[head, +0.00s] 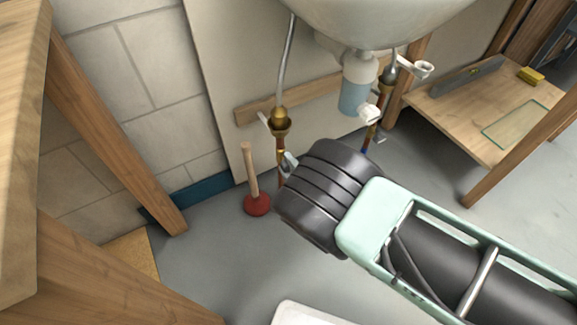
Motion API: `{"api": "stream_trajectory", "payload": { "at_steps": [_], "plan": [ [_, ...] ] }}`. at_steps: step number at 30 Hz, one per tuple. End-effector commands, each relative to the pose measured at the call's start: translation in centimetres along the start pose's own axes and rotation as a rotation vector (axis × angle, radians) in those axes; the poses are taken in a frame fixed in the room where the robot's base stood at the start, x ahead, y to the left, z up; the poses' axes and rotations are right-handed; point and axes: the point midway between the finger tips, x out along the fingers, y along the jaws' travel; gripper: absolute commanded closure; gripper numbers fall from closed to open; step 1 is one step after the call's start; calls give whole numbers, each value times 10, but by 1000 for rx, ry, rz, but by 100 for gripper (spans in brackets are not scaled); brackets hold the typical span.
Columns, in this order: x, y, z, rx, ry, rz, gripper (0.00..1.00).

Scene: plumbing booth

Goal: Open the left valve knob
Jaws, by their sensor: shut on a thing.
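The left supply line hangs below the sink, with a brass fitting (280,120) joined to a copper pipe (281,146). A small pale lever juts left from the fitting. My gripper (289,164) is at the lower part of this pipe, mostly hidden behind my dark wrist. Only a small grey-white part of it shows. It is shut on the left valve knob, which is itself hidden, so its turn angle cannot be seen.
A red plunger (257,204) stands just left of the pipe. A right valve has a white handle (423,69). Wooden benches stand left and right. A low wooden shelf (455,110) holds a level.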

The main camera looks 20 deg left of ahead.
Motion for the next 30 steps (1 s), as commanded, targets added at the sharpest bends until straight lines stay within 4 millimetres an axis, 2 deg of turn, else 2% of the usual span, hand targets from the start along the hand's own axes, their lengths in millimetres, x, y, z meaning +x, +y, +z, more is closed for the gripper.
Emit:
{"api": "stream_trajectory", "payload": {
  "at_steps": [6,7,9,20,26,30],
  "plan": [
    [-2,-2,2,0,-4,-4,86],
    [-2,-2,2,0,-4,-4,57],
    [-2,-2,2,0,-4,-4,41],
    [-5,0,0,1,-2,-3,41],
    [-35,2,0,0,-4,-6,41],
    [-69,2,0,1,-3,-7,41]
  ]
}}
